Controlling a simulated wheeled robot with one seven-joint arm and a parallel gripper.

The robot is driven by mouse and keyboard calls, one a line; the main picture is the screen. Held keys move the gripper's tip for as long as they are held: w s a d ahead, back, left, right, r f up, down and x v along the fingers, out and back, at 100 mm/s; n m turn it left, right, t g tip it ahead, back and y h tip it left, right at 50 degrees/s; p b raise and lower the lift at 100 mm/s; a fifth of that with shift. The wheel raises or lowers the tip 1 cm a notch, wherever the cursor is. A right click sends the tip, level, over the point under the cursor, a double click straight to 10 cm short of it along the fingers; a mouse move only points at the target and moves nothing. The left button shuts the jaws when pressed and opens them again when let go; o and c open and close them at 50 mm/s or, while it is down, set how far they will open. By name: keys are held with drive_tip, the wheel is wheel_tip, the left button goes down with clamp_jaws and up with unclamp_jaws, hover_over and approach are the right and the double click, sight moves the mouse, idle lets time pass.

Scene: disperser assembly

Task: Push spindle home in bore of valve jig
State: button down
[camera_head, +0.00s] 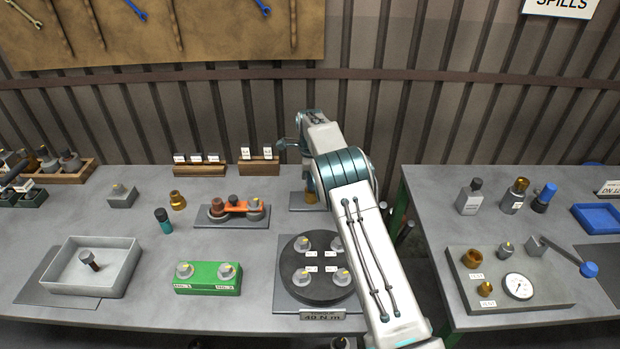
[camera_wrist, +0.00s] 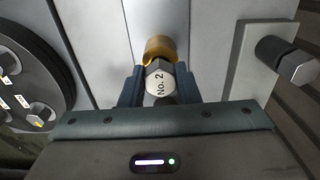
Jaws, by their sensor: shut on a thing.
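In the wrist view, my gripper (camera_wrist: 158,82) is shut on a spindle (camera_wrist: 160,80) with a pale hex end marked "No. 2". A brass cylinder (camera_wrist: 159,47) lies directly beyond the spindle, in line with it. It looks like the bore part of the valve jig, but how deep the spindle sits in it cannot be told. My fingers are hidden there.
A dark round plate (camera_head: 317,288) with several hex-headed pieces lies nearer the front. An orange-and-grey fixture (camera_head: 238,211) and a green block (camera_head: 207,280) stand to the left. In the wrist view, a dark stem with a hex head (camera_wrist: 290,62) sits at right.

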drive_tip(key=shift+f+b, duration=0.35)
drive_tip(key=shift+f, duration=0.35)
drive_tip(key=c, duration=1)
unclamp_jaws()
wheel_tip(320, 180, up, 14)
drive_tip(key=shift+f+b, duration=0.1)
drive_tip(key=shift+b, duration=0.55)
